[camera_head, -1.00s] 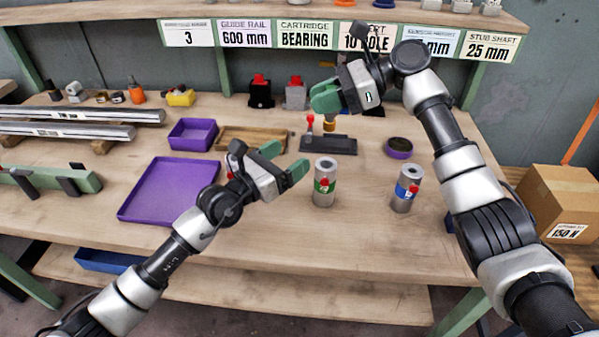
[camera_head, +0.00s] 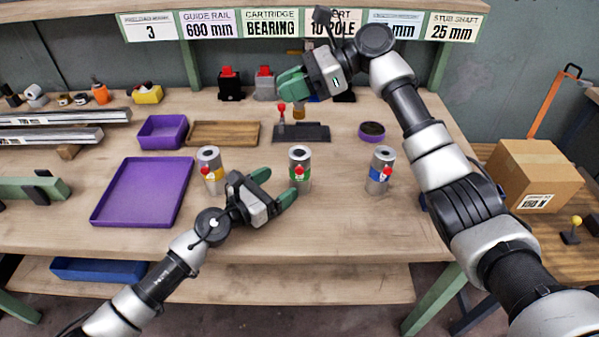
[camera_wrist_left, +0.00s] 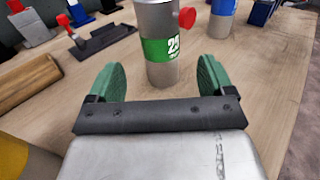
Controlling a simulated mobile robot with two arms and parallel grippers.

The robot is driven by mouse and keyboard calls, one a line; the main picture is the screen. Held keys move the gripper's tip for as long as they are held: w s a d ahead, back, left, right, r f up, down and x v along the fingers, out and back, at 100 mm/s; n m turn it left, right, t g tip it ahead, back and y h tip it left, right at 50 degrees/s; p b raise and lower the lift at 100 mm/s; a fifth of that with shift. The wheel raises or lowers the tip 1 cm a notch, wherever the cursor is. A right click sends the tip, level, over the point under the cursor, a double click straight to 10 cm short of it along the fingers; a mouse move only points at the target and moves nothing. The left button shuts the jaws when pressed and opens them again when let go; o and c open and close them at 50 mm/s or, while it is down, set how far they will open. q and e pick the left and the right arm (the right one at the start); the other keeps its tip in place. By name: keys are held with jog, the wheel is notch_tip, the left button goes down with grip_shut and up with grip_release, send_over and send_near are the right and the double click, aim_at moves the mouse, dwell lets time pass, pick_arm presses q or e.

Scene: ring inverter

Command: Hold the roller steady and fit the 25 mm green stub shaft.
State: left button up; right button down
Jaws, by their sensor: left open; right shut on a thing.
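The green-labelled stub shaft (camera_head: 300,172), a grey cylinder with a red knob, stands upright on the bench. My left gripper (camera_head: 278,187) is open at its lower front. In the left wrist view the green-labelled shaft (camera_wrist_left: 158,45) stands between the spread green fingers, with a gap on both sides. Yellow-labelled (camera_head: 210,172) and blue-labelled (camera_head: 380,172) cylinders stand to its left and right. My right gripper (camera_head: 292,82) is shut above the black fixture (camera_head: 305,132). A small brass piece (camera_head: 299,112) shows below its fingers; what it grips is unclear. I cannot make out the roller.
A purple tray (camera_head: 143,192) and purple bin (camera_head: 163,131) lie at left, a wooden tray (camera_head: 224,133) behind. A purple-topped round part (camera_head: 371,131) sits at back right. The bench front is clear. A cardboard box (camera_head: 535,175) stands at right.

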aim_at(292, 179)
pick_arm(q)
jog(key=shift+f, duration=0.55)
jog(key=x, duration=0.7)
jog(key=shift+w+d, duration=0.1)
jog(key=shift+d, duration=0.1)
jog(key=shift+f, duration=0.1)
jog(key=c, duration=1.3)
pick_arm(e)
jog(key=shift+w+d+f+m+t, duration=0.1)
jog(key=shift+f+m+t, duration=0.3)
jog(key=shift+f, duration=0.9)
jog(key=shift+a+f+m+t, duration=0.1)
jog(key=shift+f+m+t, duration=0.3)
jog(key=shift+f, duration=0.95)
jog(key=shift+w+d+f+m+t, duration=0.1)
jog(key=shift+f+m+t, duration=0.3)
jog(key=shift+f, duration=0.9)
